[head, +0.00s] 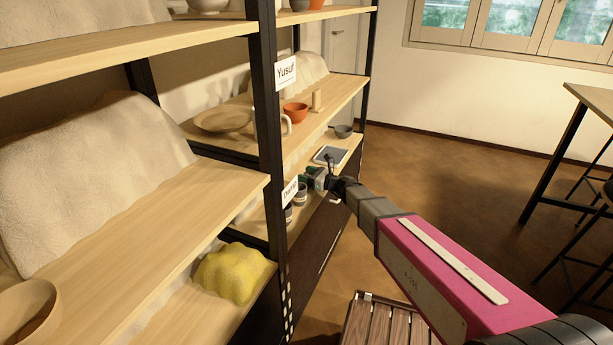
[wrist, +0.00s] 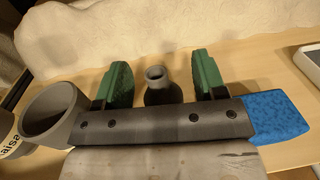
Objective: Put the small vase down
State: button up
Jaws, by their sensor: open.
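The small vase (wrist: 156,86) is dark grey with a narrow round neck. In the wrist view it stands upright between the two green fingers of my gripper (wrist: 164,80), with a visible gap on each side. My gripper is open, and its body hides the foot of the vase. In the head view my gripper (head: 317,179) reaches in over the lower shelf (head: 337,170) of the far bay. I cannot make out the vase there.
In the wrist view a grey cup (wrist: 50,112) is close on the left, a blue block (wrist: 280,113) on the right. A shallow tray (head: 330,155) lies behind my gripper. A black post (head: 268,120) and upper shelf (head: 345,90) bound the space. Pale lumpy material (wrist: 170,35) lies at the back.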

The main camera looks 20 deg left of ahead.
jog(key=s+d+f+n+g+h, duration=0.1)
jog(key=s+d+n+h, duration=0.4)
jog(key=d, duration=1.3)
jog(key=s+d+f+n+g+h, duration=0.1)
jog(key=s+d+f+n+h, duration=0.2)
jog(key=d, duration=1.4)
jog(key=s+d+f+n+g+h, duration=0.1)
jog(key=s+d+f+n+h, duration=0.2)
jog(key=s+d+n+h, duration=0.4)
jog(key=d+n+h, duration=0.2)
jog(key=d+n, duration=0.3)
jog(key=d, duration=0.6)
jog(key=shift+s+d+h, duration=0.3)
jog(key=shift+s+h, duration=0.1)
jog(key=shift+f, duration=0.1)
